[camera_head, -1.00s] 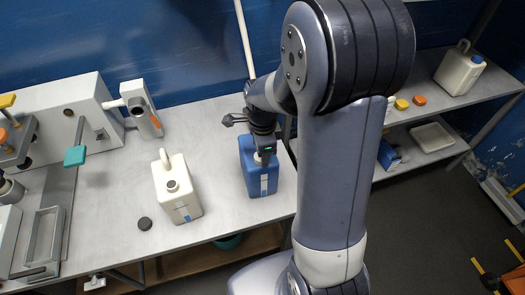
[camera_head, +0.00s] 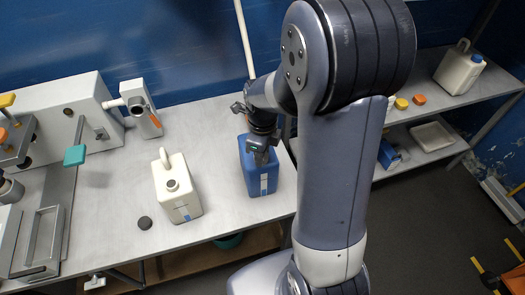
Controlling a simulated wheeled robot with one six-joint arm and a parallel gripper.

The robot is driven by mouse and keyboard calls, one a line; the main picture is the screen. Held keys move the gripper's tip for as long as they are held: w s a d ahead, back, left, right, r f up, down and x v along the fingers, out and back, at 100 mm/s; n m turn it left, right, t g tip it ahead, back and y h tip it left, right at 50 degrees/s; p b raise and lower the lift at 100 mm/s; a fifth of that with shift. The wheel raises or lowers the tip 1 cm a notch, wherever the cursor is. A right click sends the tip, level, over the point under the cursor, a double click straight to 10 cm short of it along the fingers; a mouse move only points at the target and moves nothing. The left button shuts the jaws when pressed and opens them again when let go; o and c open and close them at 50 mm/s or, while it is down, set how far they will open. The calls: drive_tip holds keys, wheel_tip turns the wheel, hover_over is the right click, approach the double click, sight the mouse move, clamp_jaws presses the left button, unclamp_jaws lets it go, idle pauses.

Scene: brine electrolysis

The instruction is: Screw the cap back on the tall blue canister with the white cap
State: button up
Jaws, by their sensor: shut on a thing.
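The tall blue canister (camera_head: 257,178) stands upright near the right end of the bench and bears a pale label on its front. My gripper (camera_head: 262,158) points down at the top of the canister, over its neck. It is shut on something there. The white cap and the neck are hidden behind the fingers, so I cannot see how the cap sits.
A cream canister (camera_head: 178,192) with an open neck stands to the left, with a dark cap (camera_head: 145,223) lying near it. Grey apparatus with a teal handle (camera_head: 75,155) fills the left. A shelf (camera_head: 430,112) at right holds another cream canister (camera_head: 459,70) and small coloured caps.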

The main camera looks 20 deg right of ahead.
drive_tip(key=shift+m, duration=0.3)
drive_tip(key=m, duration=0.5)
drive_tip(key=shift+s+a+m, duration=0.1)
drive_tip(key=shift+m, duration=0.2)
drive_tip(key=o, duration=1.2)
drive_tip(key=shift+c, duration=0.2)
wheel_tip(320, 180, up, 5)
drive_tip(key=p, duration=0.3)
drive_tip(key=shift+f+p, duration=0.2)
drive_tip(key=shift+p, duration=0.15)
drive_tip(key=shift+f, duration=0.1)
